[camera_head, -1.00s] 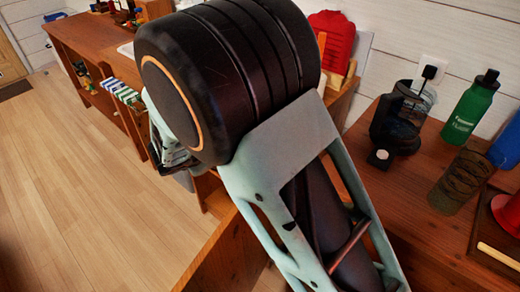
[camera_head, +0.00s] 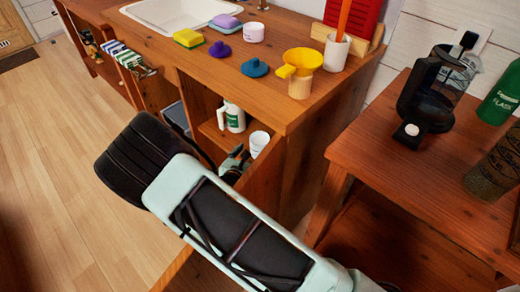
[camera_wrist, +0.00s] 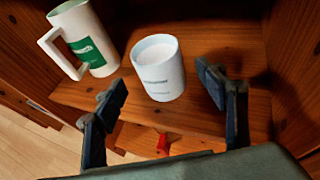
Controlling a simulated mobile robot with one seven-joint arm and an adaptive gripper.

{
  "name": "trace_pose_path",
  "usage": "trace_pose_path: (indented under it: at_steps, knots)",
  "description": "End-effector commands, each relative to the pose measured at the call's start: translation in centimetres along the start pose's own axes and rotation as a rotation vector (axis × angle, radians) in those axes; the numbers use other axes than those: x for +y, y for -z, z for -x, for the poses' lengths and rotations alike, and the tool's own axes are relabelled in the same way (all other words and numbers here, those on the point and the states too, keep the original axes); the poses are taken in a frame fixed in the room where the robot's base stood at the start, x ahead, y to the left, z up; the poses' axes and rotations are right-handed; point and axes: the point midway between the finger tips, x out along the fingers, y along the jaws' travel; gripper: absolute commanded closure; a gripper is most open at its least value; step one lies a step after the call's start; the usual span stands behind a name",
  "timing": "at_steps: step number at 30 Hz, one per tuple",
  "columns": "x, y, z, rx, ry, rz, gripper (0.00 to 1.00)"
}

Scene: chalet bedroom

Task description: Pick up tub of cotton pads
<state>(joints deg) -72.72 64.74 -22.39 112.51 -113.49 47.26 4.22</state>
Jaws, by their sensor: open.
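A white round tub with small lettering, apparently the tub of cotton pads, stands upright on a shelf inside the open wooden cabinet. It shows in the wrist view (camera_wrist: 158,72) and, partly hidden, in the head view (camera_head: 260,141). Its lettering is too blurred to read surely. My gripper (camera_wrist: 161,82) is open and empty, with its dark fingers on either side of the tub in the wrist view and apart from it. In the head view my gripper (camera_head: 236,163) is at the cabinet opening, partly hidden by my arm.
A white mug with a green label (camera_wrist: 88,42) stands close left of the tub. Cabinet walls and the shelf (camera_wrist: 215,120) bound the space. Above, the counter (camera_head: 225,75) holds sponges, a yellow funnel (camera_head: 299,66) and a small white jar (camera_head: 253,32). A side table (camera_head: 420,170) stands right.

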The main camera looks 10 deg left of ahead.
Motion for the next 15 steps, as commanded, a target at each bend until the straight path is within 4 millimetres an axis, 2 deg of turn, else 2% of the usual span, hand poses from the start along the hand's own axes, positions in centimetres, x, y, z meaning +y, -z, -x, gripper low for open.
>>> trace_pose_path:
  at_steps: [1, 8, 15]
  knots:
    - [-0.1, 0.2, -1.1, -0.001, 0.002, -0.002, 0.34]
    - [0.0, 0.4, -3.6, 0.000, 0.001, 0.000, 0.34]
    - [0.1, 0.6, -7.0, 0.000, 0.002, -0.002, 0.34]
